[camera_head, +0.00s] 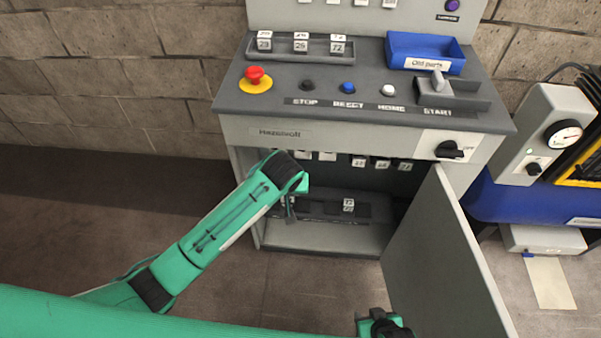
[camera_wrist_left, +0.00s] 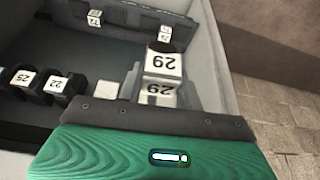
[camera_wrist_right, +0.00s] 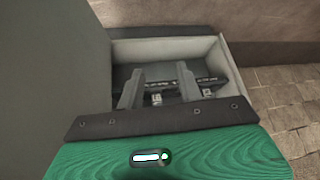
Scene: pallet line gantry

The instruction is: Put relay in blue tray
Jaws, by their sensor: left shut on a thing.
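The blue tray (camera_head: 425,52), labelled "Old parts", stands at the back right of the console top and looks empty. My left arm reaches into the open cabinet under the console; its gripper (camera_wrist_left: 160,95) is mostly hidden behind the arm in the head view. In the left wrist view it is shut on a relay with a white cap marked 29 (camera_wrist_left: 163,65). My right gripper (camera_head: 383,325) is low, in front of the open door; its fingers stand apart and empty in the right wrist view (camera_wrist_right: 158,85).
A grey tray (camera_head: 262,57) with several numbered relays is at the console's back left. Several relays (camera_head: 348,205) sit inside the cabinet. The cabinet door (camera_head: 440,265) stands open at right. A red stop button (camera_head: 255,75) and a START lever (camera_head: 437,82) stick up.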

